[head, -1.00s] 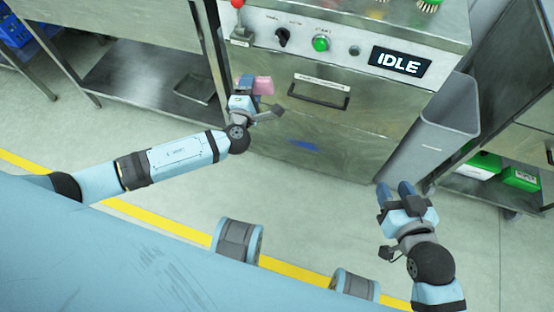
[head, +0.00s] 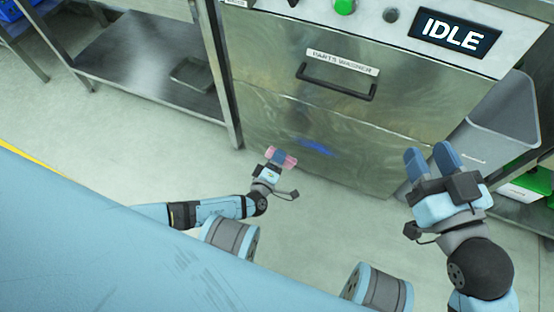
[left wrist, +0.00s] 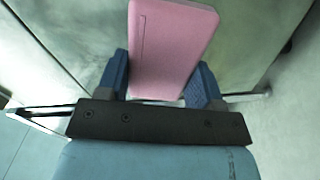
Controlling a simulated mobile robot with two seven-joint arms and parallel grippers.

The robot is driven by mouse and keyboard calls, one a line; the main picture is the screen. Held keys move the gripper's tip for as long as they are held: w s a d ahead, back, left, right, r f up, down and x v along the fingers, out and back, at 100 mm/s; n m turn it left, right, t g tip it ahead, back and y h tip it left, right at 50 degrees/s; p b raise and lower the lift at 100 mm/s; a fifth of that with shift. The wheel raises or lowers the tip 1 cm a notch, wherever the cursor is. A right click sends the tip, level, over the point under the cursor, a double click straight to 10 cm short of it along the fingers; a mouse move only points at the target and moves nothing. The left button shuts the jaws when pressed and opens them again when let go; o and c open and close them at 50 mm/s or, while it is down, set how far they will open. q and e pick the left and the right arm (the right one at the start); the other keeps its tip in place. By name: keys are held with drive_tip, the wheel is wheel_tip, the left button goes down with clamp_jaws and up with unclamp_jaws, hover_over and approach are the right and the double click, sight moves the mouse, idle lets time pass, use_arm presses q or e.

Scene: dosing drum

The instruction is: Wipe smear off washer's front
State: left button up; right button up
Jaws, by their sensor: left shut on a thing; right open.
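The parts washer (head: 270,75) stands ahead with a steel front. A blue smear (head: 314,148) marks its lower front panel, below the handle. My left gripper (head: 276,161) is shut on a pink cloth or pad (head: 290,161). It is low, just left of and below the smear in the head view. In the left wrist view the pink pad (left wrist: 170,45) sticks out between the blue fingers, and the smear is not visible there. I cannot tell whether the pad touches the panel. My right gripper (head: 432,162) is open and empty, in front of the washer's right side.
A black handle (head: 337,84) juts from the washer front. A grey bin (head: 500,125) stands to the washer's right, near my right gripper. A steel shelf table (head: 140,60) is at left. The floor before the washer is clear.

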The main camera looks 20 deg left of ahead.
sight(289, 136)
use_arm(q)
drive_tip(key=w+b, duration=0.1)
drive_tip(key=w, duration=0.1)
drive_tip(key=w+b, duration=0.1)
drive_tip(key=w, duration=0.2)
drive_tip(key=shift+w+d, duration=0.2)
drive_tip(key=shift+w, duration=0.05)
use_arm(e)
drive_tip(key=shift+w+d+r+n+t, duration=0.1)
drive_tip(key=shift+w+d+n+t, duration=0.35)
drive_tip(key=shift+n, duration=0.45)
drive_tip(key=shift+a, duration=0.1)
use_arm(q)
drive_tip(key=shift+o, duration=1.3)
drive_tip(key=shift+c, duration=0.5)
use_arm(e)
drive_tip(key=shift+y, duration=0.3)
use_arm(q)
drive_tip(key=shift+w, duration=1)
drive_tip(key=shift+d, duration=0.1)
use_arm(e)
drive_tip(key=shift+r, duration=0.1)
